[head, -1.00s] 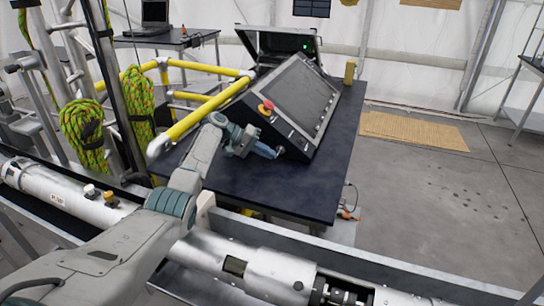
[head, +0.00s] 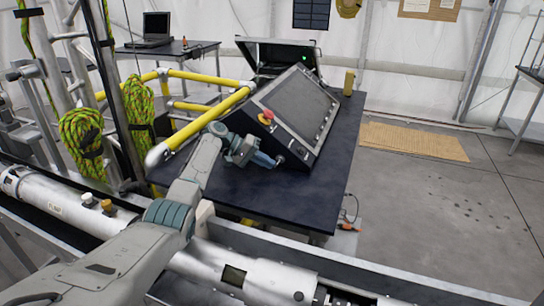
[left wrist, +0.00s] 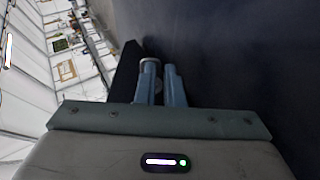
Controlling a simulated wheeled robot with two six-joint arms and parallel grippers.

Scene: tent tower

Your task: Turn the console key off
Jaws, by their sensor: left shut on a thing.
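The console (head: 300,105) is a dark sloped box with a screen, standing on a dark table (head: 310,195). A red emergency button on a yellow base (head: 266,117) sits at its left end. My left gripper (head: 274,162) reaches the low front edge of the console and is shut on the console key (head: 281,159). The key is small and mostly hidden by the fingers, so its turn angle cannot be told. In the left wrist view the two blue-grey fingers (left wrist: 162,84) are close together beside the console's dark side (left wrist: 126,72). My right gripper is not in view.
Yellow rails (head: 207,121) run left of the console. An open case (head: 280,55) stands behind it, and a yellow cylinder (head: 349,82) stands at the table's back right. Coiled green rope (head: 82,142) hangs at left. The floor at right is open, with a tan mat (head: 413,141).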

